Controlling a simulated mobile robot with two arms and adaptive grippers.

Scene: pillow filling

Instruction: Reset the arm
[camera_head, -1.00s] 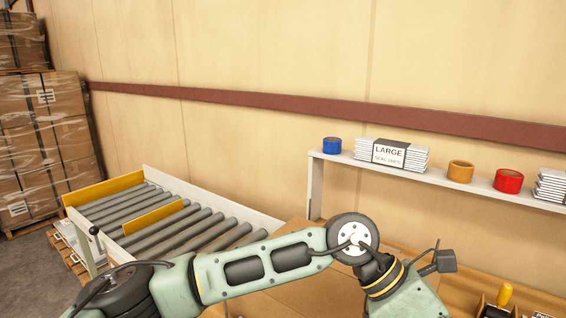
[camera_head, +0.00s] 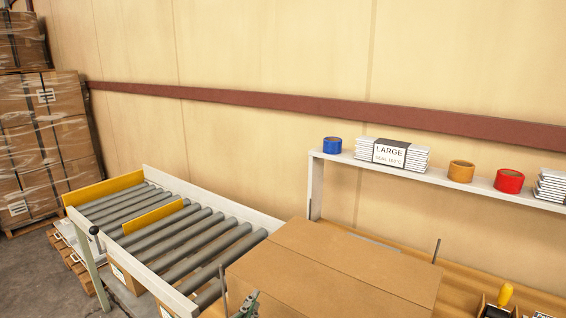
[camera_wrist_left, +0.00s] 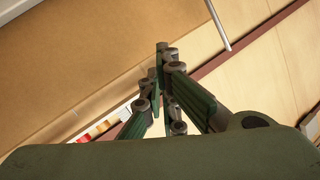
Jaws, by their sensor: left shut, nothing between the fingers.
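My left gripper (camera_wrist_left: 164,54) shows in the left wrist view with its green-and-grey fingers together and nothing between them. In the head view only a small green-and-grey piece of it (camera_head: 247,306) shows at the bottom edge, in front of the large cardboard box (camera_head: 335,262). The rest of the left arm is out of the head view. In the left wrist view, the brown cardboard surface (camera_wrist_left: 85,60) fills the upper left behind the fingers. My right gripper is not in view.
A roller conveyor (camera_head: 190,240) lies left of the box. A white shelf (camera_head: 440,178) behind holds blue tape (camera_head: 332,145), a LARGE-labelled stack (camera_head: 390,153), orange tape (camera_head: 461,171) and red tape (camera_head: 508,181). Thin upright rods (camera_head: 436,251) stand beside the box. Wrapped cartons (camera_head: 45,130) stand far left.

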